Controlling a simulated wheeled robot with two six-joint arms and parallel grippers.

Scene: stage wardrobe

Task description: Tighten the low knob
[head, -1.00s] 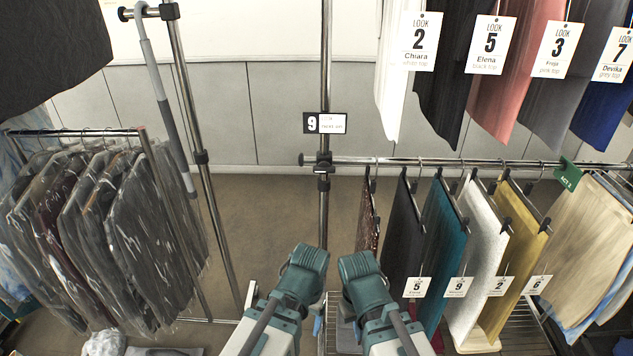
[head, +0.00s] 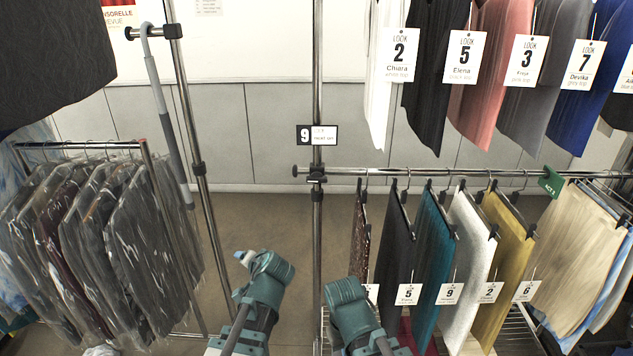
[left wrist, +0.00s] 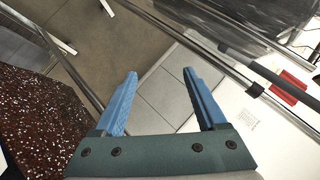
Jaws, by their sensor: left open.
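Dark clamps sit on the chrome rack. One clamp with a dark knob (head: 316,172) joins the lower rail to the middle upright. A dark collar (head: 199,168) sits lower on the left upright, and a top clamp (head: 172,31) is above it. I cannot tell for sure which is the low knob. My left gripper (head: 244,258) is below and between the two uprights, apart from both. In the left wrist view its blue fingers (left wrist: 160,75) are open with nothing between them. A dark collar (left wrist: 255,90) on a pole is beyond them. My right gripper (head: 345,284) is below the rail clamp; its fingers are hidden.
Skirts and trousers with number tags hang from the lower rail (head: 450,173) on the right. Tops with look cards (head: 465,58) hang above. Covered garments (head: 150,235) fill a low rack at left. A grey hooked pole (head: 165,110) hangs beside the left upright. Floor between uprights is clear.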

